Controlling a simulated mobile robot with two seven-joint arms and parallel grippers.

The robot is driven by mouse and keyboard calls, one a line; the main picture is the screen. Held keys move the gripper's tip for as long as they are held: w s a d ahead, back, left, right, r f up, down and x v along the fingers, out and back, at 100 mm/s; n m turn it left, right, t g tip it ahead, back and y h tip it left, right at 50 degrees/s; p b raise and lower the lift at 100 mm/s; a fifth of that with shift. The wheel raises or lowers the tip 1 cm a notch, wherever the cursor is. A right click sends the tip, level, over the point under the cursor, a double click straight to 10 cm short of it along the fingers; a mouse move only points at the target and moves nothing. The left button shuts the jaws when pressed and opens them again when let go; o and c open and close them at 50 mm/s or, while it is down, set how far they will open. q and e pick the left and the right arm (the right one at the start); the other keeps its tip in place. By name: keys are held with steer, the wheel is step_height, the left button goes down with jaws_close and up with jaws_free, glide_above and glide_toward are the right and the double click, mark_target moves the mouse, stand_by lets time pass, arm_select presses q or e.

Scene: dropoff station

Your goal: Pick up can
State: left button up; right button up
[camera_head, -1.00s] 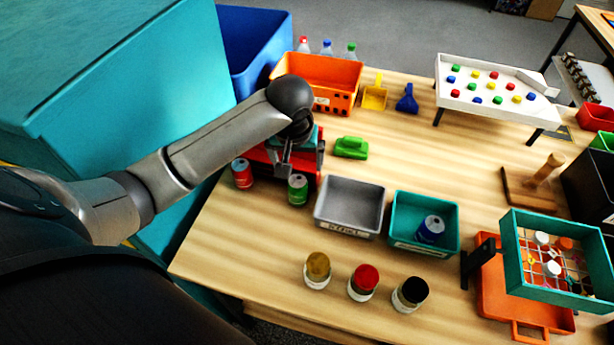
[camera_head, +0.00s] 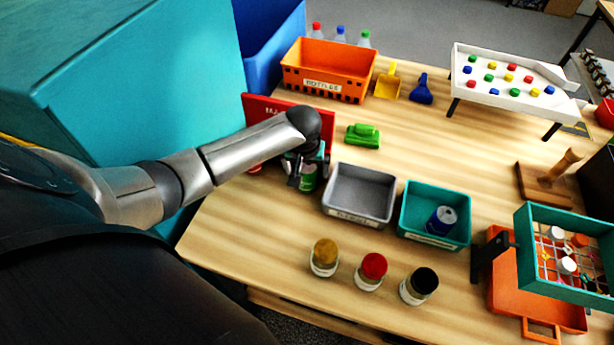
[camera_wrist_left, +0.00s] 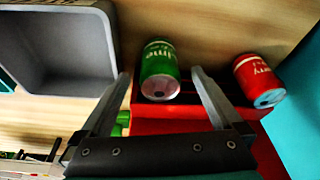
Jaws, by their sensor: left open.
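A green can (camera_wrist_left: 160,70) stands between the spread fingertips of my left gripper (camera_wrist_left: 161,76) in the left wrist view. The gripper is open, and I cannot tell whether either finger touches the can. In the head view my left gripper (camera_head: 306,178) is over the green can (camera_head: 308,184) and partly hides it. A red can (camera_wrist_left: 259,80) stands to the right in the wrist view; in the head view the arm mostly hides it (camera_head: 254,168). A blue can (camera_head: 441,220) is in the teal bin (camera_head: 405,215). My right gripper is not in view.
A grey bin (camera_head: 330,190) stands just right of the green can. A red holder (camera_head: 268,108) is behind the gripper. Several jars, including a red-lidded one (camera_head: 371,270), line the front. A green clip-like object (camera_head: 363,136) lies behind; bare table surrounds it.

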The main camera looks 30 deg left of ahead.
arm_select(q)
steer(key=shift+x, duration=1.15)
steer(key=shift+c, duration=0.2)
steer(key=c, duration=1.4)
